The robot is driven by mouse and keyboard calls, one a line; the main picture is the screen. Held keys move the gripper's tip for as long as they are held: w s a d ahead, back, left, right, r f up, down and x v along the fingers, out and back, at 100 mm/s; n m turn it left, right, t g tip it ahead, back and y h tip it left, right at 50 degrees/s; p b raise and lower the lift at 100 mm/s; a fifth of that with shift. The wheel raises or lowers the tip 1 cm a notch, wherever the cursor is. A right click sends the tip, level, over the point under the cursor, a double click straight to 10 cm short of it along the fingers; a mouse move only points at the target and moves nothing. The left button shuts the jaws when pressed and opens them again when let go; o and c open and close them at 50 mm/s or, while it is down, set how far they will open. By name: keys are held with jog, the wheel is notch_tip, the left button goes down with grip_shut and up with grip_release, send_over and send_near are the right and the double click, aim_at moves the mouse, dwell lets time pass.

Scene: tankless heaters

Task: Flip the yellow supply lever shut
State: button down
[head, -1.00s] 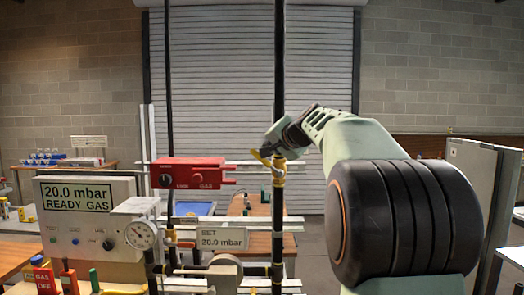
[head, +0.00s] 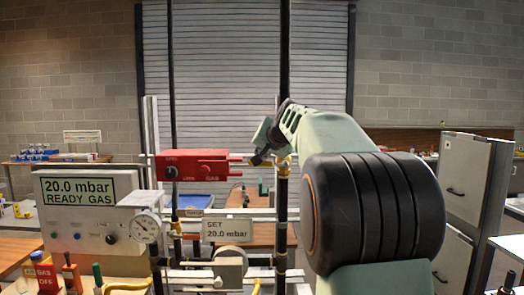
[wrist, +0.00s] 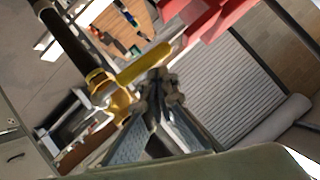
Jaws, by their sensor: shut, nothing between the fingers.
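The yellow supply lever (wrist: 146,64) sticks out from a brass-yellow valve (wrist: 112,98) on a black vertical pipe (wrist: 62,40) in the wrist view. In the head view the valve (head: 282,168) is on the tall pipe, right of the red box, and the lever is mostly hidden by my gripper. My gripper (wrist: 162,88) is shut and empty. Its fingertips are close beside the lever in the wrist view; I cannot tell whether they touch it. In the head view my gripper (head: 259,155) is just left of the pipe at valve height.
The red box (head: 195,170) is close to the left of my gripper. A gauge (head: 147,228), a grey control panel (head: 85,220) and a set-pressure sign (head: 227,231) are lower left. A grey cabinet (head: 470,190) stands at the right.

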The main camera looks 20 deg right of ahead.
jog(key=shift+w+a+f+b, duration=0.1)
jog(key=shift+a+f+b, duration=0.2)
jog(key=shift+f, duration=0.5)
jog(key=shift+r, duration=0.1)
jog(key=r+p, duration=0.2)
jog(key=r, duration=0.1)
jog(key=r+p, duration=0.1)
jog(key=shift+w+d+r, duration=0.15)
jog(key=shift+w+r, duration=0.2)
jog(key=a+b+v, duration=0.2)
jog(key=v, duration=0.7)
jog(key=shift+r, duration=0.3)
